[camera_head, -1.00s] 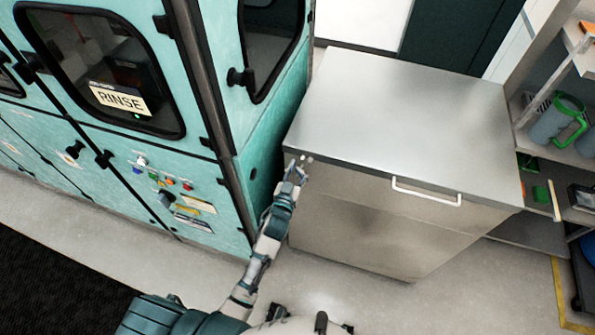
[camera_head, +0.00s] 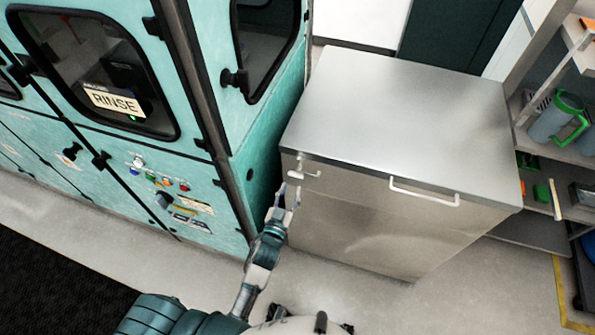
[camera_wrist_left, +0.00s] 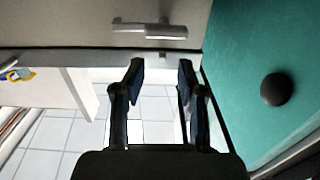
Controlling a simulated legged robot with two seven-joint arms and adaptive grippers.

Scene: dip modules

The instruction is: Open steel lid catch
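A steel chest has a flat lid (camera_head: 400,115) lying closed on its top. The catch also shows in the left wrist view (camera_wrist_left: 150,29), beyond the fingertips. My left gripper (camera_head: 287,194) is just below the catch, apart from it. In the left wrist view its two fingers (camera_wrist_left: 160,72) are spread with nothing between them. My right gripper is not in view.
A teal machine (camera_head: 215,190) with a RINSE sign stands close to the left of the chest. A white bar handle (camera_head: 425,192) is on the lid's front edge. Shelves with a green-handled jug (camera_head: 560,118) stand at the right. The floor in front is clear.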

